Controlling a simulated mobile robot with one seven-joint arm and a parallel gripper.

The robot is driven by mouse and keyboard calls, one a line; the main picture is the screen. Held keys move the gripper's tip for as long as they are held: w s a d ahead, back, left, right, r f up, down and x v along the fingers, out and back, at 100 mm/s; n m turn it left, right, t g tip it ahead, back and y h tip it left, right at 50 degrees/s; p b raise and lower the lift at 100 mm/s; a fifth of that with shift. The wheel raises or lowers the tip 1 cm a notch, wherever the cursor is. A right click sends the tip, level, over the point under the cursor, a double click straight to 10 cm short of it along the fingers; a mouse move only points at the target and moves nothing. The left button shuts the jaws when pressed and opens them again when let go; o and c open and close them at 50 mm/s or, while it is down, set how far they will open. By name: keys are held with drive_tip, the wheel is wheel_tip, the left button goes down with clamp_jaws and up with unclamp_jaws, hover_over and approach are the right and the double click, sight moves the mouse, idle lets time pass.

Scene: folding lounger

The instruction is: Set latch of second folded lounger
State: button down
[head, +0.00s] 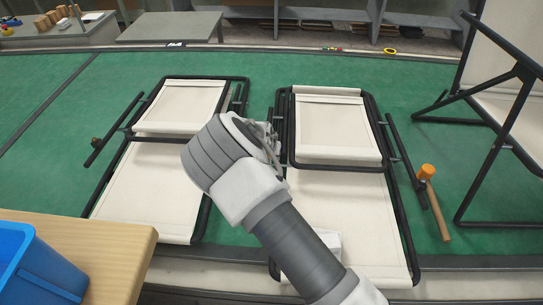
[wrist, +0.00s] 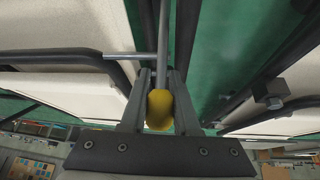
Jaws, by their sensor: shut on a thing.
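Two folded loungers with cream fabric and black tube frames lie side by side on the green floor in the head view: a left one (head: 155,190) and a right one (head: 340,215). My gripper (head: 271,146) is at the gap between them, close to the right lounger's left frame tube. In the wrist view my gripper (wrist: 161,80) is shut on a yellow grip (wrist: 159,112) at a thin grey rod (wrist: 163,40), apparently a latch part. A short grey cross rod (wrist: 125,56) meets it from a black tube. In the head view my wrist hides the latch.
An orange-headed mallet (head: 427,172) is at the right lounger's right side. An upright lounger frame (head: 490,120) stands far right. A wooden table (head: 110,255) with a blue bin (head: 45,270) is front left. Green floor (head: 75,110) is clear at left.

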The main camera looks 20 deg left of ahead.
drive_tip(key=shift+s+d+f, duration=0.1)
drive_tip(key=shift+s+f, duration=0.05)
drive_tip(key=shift+f, duration=0.1)
drive_tip(key=c, duration=0.6)
unclamp_jaws()
drive_tip(key=shift+c, duration=0.2)
drive_tip(key=shift+r, duration=0.1)
drive_tip(key=v, duration=1.7)
drive_tip(key=shift+r, duration=0.2)
